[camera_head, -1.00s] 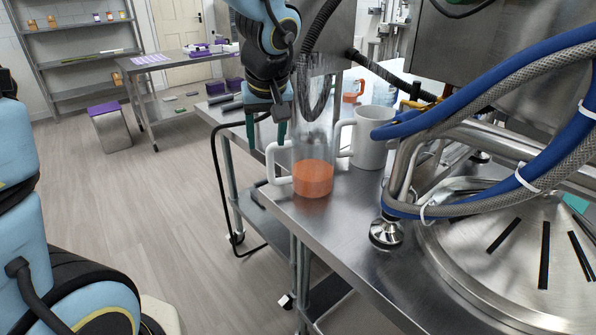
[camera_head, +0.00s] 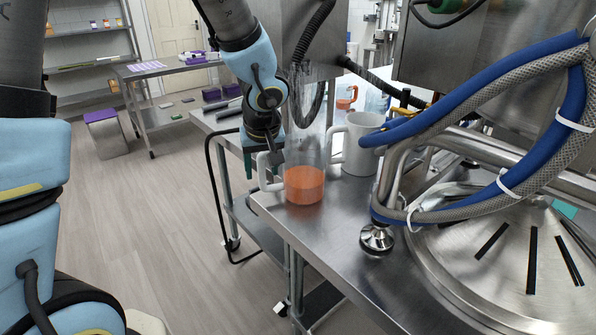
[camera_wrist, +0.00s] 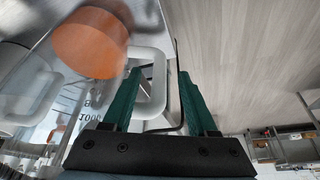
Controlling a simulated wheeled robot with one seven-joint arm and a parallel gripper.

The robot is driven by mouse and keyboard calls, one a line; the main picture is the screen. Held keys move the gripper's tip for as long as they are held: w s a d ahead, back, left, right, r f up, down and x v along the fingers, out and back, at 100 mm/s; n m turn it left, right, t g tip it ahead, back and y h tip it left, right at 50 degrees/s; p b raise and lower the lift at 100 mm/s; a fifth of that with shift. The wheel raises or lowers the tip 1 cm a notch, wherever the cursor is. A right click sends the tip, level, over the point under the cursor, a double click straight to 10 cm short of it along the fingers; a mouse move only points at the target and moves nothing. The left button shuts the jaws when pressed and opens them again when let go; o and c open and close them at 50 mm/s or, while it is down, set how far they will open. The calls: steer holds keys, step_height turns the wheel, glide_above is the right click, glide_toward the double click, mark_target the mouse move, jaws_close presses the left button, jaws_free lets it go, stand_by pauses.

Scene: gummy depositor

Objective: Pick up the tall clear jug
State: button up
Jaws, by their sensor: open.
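The tall clear jug (camera_head: 305,150) stands upright near the corner of the steel table, with orange contents (camera_head: 304,185) at its bottom and a white handle (camera_head: 268,172) on its left side. My gripper (camera_head: 262,165) is low beside the handle, partly hidden behind the jug. In the wrist view, the green fingers of my gripper (camera_wrist: 158,92) are apart, and the white handle (camera_wrist: 152,75) shows between and beyond them. I cannot tell whether the fingers touch it. The orange contents (camera_wrist: 90,42) show at upper left.
A white mug (camera_head: 362,143) stands close to the right of the jug. Behind it is a smaller jug with orange contents (camera_head: 346,100). Blue hoses (camera_head: 470,95) and a steel machine fill the right side. The steel table (camera_head: 330,240) is bare in front of the jug.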

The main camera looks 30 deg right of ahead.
steer(key=shift+x, duration=1.25)
jaws_close()
steer(key=shift+r, duration=0.1)
stand_by(0.3)
